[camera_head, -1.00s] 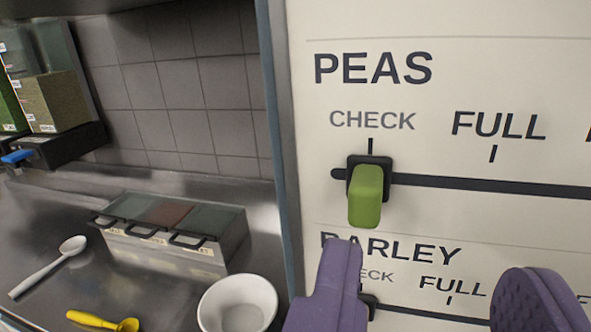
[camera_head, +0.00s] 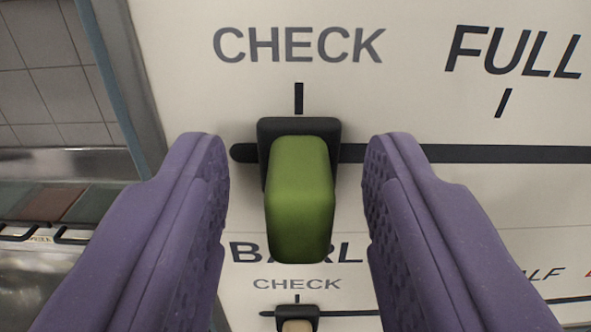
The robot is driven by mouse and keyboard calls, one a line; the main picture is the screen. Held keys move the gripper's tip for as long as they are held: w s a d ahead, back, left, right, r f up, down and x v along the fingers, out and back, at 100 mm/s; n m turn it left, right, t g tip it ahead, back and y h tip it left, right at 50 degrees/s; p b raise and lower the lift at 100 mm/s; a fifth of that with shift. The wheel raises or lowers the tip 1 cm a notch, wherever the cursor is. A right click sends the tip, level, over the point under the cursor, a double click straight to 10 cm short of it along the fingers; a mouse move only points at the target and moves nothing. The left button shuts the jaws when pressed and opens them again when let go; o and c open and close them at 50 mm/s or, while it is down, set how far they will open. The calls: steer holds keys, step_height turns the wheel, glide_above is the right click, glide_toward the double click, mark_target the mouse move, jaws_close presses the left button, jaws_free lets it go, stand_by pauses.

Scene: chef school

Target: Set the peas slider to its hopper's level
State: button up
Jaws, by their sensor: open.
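The peas slider is a green knob (camera_head: 300,200) on a black block, standing out from the white board. It sits at the left end of its dark slot (camera_head: 465,154), lined up with the tick under the CHECK label (camera_head: 298,46). The FULL label (camera_head: 513,52) and its tick are to the right. My gripper (camera_head: 297,150) is open, its purple fingers on both sides of the green knob with a gap on each side. The peas hopper cannot be made out in this view.
Below is the barley row, with a pale slider (camera_head: 297,324) at its own CHECK mark; my fingers partly hide the row. At the left, past the board's blue-grey edge (camera_head: 112,90), are a tiled wall (camera_head: 45,75) and part of a counter container (camera_head: 60,205).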

jaws_close()
steer(key=d+b, duration=0.5)
steer(key=d, duration=0.2)
steer(key=shift+s+d, duration=0.15)
steer(key=shift+d, duration=0.1)
steer(key=shift+a, duration=0.25)
jaws_free()
glide_toward(486, 140)
steer(key=shift+s+a, duration=0.1)
steer(key=shift+s, duration=0.95)
